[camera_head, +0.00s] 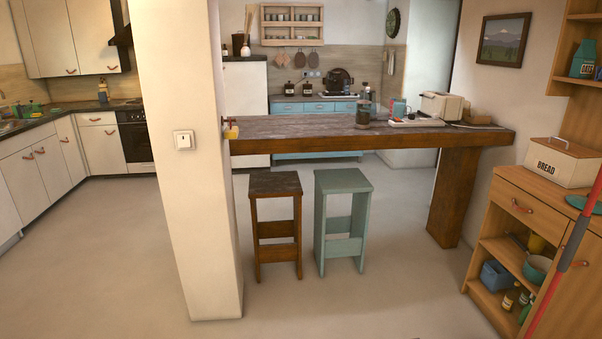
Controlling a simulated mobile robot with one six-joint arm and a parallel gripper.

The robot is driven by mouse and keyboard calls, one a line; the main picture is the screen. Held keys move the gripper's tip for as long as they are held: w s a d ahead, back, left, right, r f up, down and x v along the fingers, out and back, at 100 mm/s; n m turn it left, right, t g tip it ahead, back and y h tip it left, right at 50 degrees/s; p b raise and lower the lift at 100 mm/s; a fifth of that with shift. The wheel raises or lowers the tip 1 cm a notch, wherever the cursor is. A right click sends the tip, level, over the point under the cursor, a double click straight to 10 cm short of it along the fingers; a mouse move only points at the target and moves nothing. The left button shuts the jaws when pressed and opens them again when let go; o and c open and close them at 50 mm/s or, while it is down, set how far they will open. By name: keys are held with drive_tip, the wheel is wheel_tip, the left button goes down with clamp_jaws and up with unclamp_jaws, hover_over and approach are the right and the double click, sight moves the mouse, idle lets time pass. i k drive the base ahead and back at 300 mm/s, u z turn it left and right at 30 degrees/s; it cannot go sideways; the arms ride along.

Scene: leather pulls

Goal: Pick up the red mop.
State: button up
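A long red pole, which looks like the handle of the red mop (547,296), slants across the right edge of the camera_head view. It leans from lower left to upper right in front of a wooden cabinet and has a dark band partway along. Its top and bottom run out of the picture, and no mop head can be made out. I cannot tell what holds it up. My gripper is not in view.
The wooden cabinet (510,225) with open shelves and a bread box (562,163) stands at the right. A wooden counter (300,145) with a brown stool (276,190) and a teal stool (342,185) is in the middle. A white pillar (195,220) is left of it. The front floor (370,310) is clear.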

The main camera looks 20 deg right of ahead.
sight(582, 221)
drive_tip(key=z, duration=0.8)
drive_tip(key=i, duration=1)
drive_tip(key=z, duration=0.55)
